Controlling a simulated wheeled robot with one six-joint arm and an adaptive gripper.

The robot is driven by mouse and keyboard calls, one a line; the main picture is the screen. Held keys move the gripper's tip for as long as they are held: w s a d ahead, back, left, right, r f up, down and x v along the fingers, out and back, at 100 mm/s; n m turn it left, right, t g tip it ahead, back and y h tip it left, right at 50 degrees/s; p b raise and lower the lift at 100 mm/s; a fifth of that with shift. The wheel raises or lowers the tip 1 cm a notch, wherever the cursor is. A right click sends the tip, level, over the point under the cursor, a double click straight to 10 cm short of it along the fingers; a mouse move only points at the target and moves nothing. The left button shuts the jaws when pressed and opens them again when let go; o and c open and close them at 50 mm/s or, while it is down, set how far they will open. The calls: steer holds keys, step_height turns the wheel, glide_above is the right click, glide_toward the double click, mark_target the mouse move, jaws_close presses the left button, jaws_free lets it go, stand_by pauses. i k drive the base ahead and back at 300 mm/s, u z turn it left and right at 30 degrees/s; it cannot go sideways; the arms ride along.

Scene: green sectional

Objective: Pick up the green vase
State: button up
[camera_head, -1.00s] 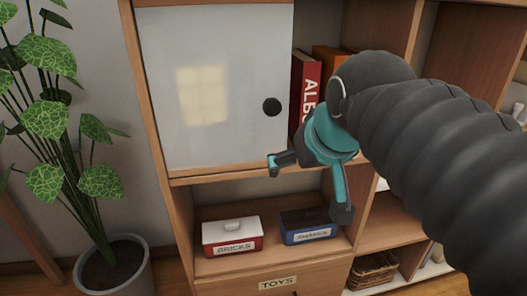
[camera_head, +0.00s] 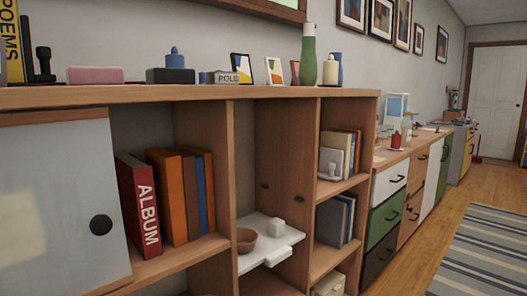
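A tall, slim green vase-like object (camera_head: 308,62) with a pale top stands upright on top of the wooden shelf unit (camera_head: 200,95), near its right end. It is the only green vase shape I see. A white and blue bottle (camera_head: 336,68) stands close behind it to the right. Small picture cards (camera_head: 273,71) stand to its left. My gripper and arm are not in view now, so I cannot see the gripper's state or its distance from the vase.
On the shelf top stand a pink block (camera_head: 95,75), a dark block with a blue-topped item (camera_head: 172,70) and a grey POLO-like lettered block (camera_head: 222,77). Below, a brown bowl (camera_head: 246,240) sits on a white pull-out shelf (camera_head: 262,262). Floor is open at right beside a striped rug (camera_head: 485,250).

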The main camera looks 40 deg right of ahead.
mark_target(307, 72)
steer(key=z, duration=3.3)
steer(key=i, duration=1.65)
steer(key=u, duration=3.25)
